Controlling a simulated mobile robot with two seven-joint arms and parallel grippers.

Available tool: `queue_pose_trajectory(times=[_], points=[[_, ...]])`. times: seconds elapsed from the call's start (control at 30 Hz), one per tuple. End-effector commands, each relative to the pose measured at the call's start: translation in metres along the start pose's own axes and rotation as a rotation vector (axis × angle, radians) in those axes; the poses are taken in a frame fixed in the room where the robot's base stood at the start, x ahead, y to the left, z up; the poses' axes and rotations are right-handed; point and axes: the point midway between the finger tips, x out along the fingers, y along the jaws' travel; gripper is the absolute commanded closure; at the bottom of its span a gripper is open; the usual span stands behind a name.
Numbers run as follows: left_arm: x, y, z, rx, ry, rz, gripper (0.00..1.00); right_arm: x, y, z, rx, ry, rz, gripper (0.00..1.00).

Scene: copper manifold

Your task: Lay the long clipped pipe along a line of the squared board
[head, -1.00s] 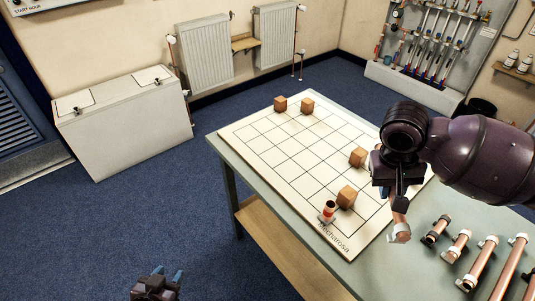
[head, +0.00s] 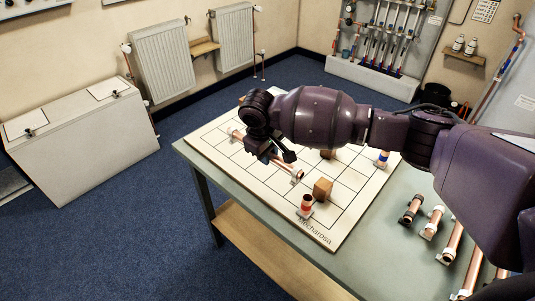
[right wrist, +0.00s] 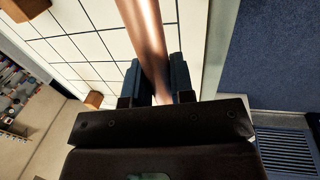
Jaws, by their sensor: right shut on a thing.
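The long copper pipe (head: 284,169) has pale clips, one visible at its near end. It lies over the left half of the white squared board (head: 221,151), roughly parallel to the board's left long edge. I cannot tell whether it touches the board or sits just above it. My right gripper (head: 280,155) is shut on it near its middle, partly hiding it. In the right wrist view the pipe (right wrist: 145,35) runs between the two dark fingers (right wrist: 156,82), with board squares beyond it. My left gripper is out of view.
A wooden block (head: 322,190) and a red-banded fitting (head: 306,205) stand near the board's front corner. Another block (head: 328,154) and a blue-banded fitting (head: 382,158) are farther right. Several clipped pipes (head: 432,222) lie on the table's right side. My right arm hides the board's far part.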

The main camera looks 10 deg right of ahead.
Motion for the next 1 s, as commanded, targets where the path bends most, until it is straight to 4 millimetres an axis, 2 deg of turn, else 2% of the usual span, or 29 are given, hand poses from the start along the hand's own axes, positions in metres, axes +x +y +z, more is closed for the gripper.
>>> queue_pose_trajectory(times=[0.27, 0.6, 0.87, 1.0], points=[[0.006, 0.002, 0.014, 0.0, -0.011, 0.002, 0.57, 0.013, -0.003, 0.001, 0.001, -0.002, -0.001, 1.0], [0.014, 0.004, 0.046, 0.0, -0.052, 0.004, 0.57, 0.04, -0.008, 0.001, 0.001, -0.004, -0.002, 1.0], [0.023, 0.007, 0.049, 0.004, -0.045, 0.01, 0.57, 0.06, -0.012, 0.001, 0.001, -0.005, -0.003, 1.0], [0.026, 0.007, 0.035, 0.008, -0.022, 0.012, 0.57, 0.066, -0.013, 0.001, 0.003, -0.003, -0.002, 1.0]])
